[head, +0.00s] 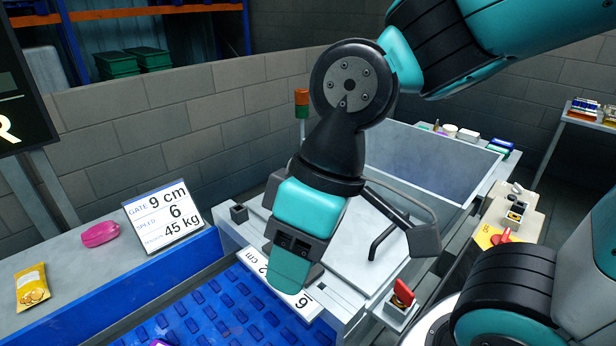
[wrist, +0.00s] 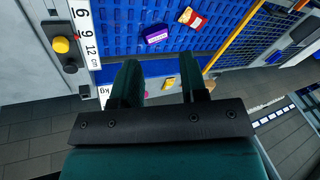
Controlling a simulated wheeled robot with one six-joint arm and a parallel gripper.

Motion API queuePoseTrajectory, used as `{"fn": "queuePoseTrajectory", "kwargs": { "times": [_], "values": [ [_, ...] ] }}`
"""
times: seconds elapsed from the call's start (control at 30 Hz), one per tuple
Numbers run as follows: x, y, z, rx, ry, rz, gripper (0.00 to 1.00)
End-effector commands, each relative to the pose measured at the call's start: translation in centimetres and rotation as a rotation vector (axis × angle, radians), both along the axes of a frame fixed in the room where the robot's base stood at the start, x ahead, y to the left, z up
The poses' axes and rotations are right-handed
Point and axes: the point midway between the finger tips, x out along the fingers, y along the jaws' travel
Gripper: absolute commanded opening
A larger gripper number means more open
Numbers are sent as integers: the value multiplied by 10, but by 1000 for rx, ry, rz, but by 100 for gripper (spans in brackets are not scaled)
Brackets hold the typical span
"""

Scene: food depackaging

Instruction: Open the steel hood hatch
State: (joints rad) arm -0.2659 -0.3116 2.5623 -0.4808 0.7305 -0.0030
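The steel hood (head: 345,262) stands at the end of the blue belt, in the middle of the head view. A black bent handle (head: 385,235) stands up from its flat top, and a large grey steel panel (head: 430,165) rises behind; I cannot tell whether this panel is the hatch. My gripper (head: 288,272) points down over the hood's front left edge, left of the handle and apart from it. My arm hides part of the hood. In the wrist view my gripper (wrist: 162,80) has its two fingers apart with nothing held between them; the handle is not seen there.
A blue belt (head: 215,310) runs at lower left, beside a sign (head: 163,213). A red switch (head: 403,292) and a yellow panel with a red knob (head: 495,237) stand at right. Packages (wrist: 156,35) lie on the belt. A block wall (head: 190,120) closes the back.

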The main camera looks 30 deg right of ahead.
Motion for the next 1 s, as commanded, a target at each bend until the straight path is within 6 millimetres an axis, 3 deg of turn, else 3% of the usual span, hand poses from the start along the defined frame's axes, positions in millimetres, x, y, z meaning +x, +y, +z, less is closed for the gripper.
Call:
{"fn": "queuePoseTrajectory", "kwargs": {
  "times": [0.07,0.17,0.27,0.3,0.4,0.5,0.6,0.7,0.83,1.0],
  "values": [
    [5,-2,0,-7,5,-24,40],
    [37,-25,0,-63,45,-206,40],
    [93,-82,-4,-170,133,-592,40],
    [114,-113,-6,-216,176,-779,40],
    [148,-193,-12,-317,281,-1232,40],
    [159,-260,-18,-391,369,-1605,40],
    [158,-302,-23,-434,425,-1845,40],
    [156,-319,-27,-454,450,-1945,40],
    [153,-320,-38,-458,452,-1956,40],
    [146,-321,-72,-459,455,-1952,40]
  ]
}}
